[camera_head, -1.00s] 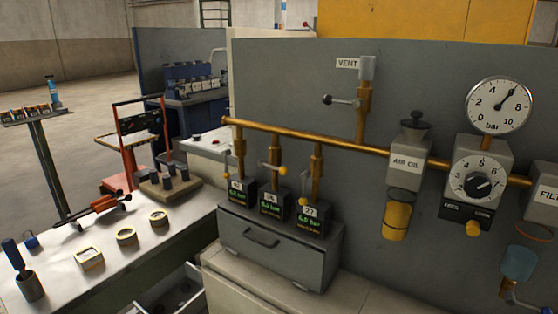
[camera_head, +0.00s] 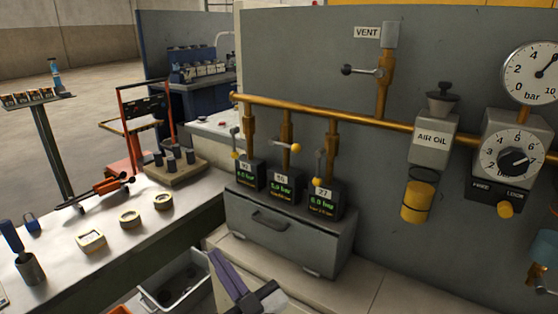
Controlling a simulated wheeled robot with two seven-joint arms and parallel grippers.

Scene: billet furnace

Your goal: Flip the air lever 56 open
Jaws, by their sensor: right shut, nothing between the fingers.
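Air lever 56 (camera_head: 285,143) is on the middle of three brass drop pipes. It lies across its pipe, with its yellow knob (camera_head: 295,147) to the right. Below it stands the box labelled 56 (camera_head: 281,183) with a small lit display. The levers of the left drop pipe (camera_head: 235,144) and the right drop pipe (camera_head: 318,168) hang down along their pipes. My right gripper (camera_head: 229,275) shows at the bottom edge, shut and empty, below and in front of the grey drawer unit and apart from the levers. My left gripper is not in view.
A brass manifold pipe (camera_head: 330,114) runs along the grey panel. The vent lever (camera_head: 360,70), air oil unit (camera_head: 431,140) and regulator (camera_head: 514,150) are on the panel. The grey drawer unit (camera_head: 295,243) carries the boxes. A workbench with rings (camera_head: 131,217) is at left, a grey bin (camera_head: 175,285) below.

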